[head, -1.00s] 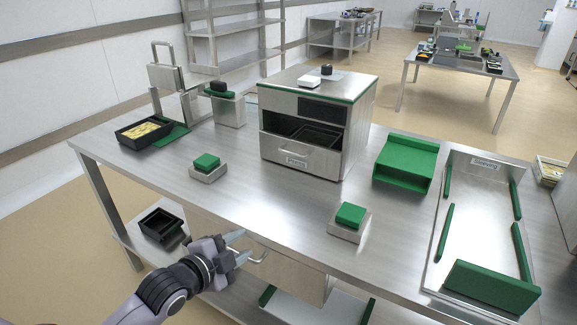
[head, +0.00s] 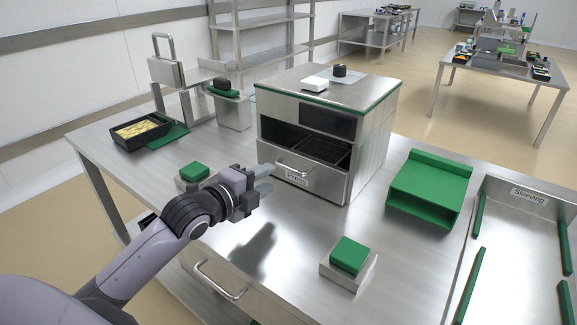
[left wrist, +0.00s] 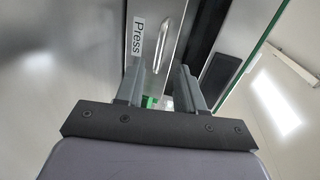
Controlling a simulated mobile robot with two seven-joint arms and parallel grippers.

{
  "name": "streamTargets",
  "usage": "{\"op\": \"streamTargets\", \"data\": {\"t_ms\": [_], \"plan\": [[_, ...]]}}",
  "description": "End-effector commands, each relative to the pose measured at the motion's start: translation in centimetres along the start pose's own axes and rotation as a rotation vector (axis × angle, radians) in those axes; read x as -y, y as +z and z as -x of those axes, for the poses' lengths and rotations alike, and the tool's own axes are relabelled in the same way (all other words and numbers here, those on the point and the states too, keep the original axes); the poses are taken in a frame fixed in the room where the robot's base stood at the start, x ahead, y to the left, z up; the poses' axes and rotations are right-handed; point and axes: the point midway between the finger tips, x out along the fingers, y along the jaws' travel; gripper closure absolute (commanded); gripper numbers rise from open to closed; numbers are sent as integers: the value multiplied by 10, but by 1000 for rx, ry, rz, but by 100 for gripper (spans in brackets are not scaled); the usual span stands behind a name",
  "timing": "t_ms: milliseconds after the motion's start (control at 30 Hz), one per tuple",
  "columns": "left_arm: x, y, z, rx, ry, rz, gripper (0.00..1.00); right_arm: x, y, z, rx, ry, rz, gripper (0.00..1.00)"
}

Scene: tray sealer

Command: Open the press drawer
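The press (head: 372,120) is a steel box with a green-edged top on the table. Its drawer front (head: 325,188) carries a bar handle (head: 293,171) and a "Press" label. The front looks flush with the body, and a black tray (head: 318,148) shows in the dark opening above it. My left gripper (head: 264,180) is just in front and to the left of the handle. In the left wrist view the fingers (left wrist: 161,86) are apart and empty. The handle (left wrist: 168,45) lies ahead, roughly in line with the gap; no contact is visible. My right gripper is not in view.
A green button block (head: 348,256) stands at front right, another (head: 195,172) beside my left arm. A green chute (head: 432,190) is right of the press. A black food tray (head: 142,132) is at back left. Table before the press is mostly clear.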

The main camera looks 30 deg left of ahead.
Motion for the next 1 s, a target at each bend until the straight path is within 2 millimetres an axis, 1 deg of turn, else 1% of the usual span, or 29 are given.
{"op": "streamTargets", "data": {"t_ms": [200,400,500,700,967,1000], "plan": [[1,-1,-25,-1,-2,5,62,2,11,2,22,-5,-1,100],[0,0,-50,0,0,3,62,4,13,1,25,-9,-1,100],[0,0,-59,-1,-1,3,62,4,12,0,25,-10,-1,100],[0,0,-68,-1,0,1,62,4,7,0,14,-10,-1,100],[0,0,-68,-1,0,1,62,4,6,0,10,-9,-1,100],[0,0,-68,-1,0,1,75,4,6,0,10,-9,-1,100]]}}
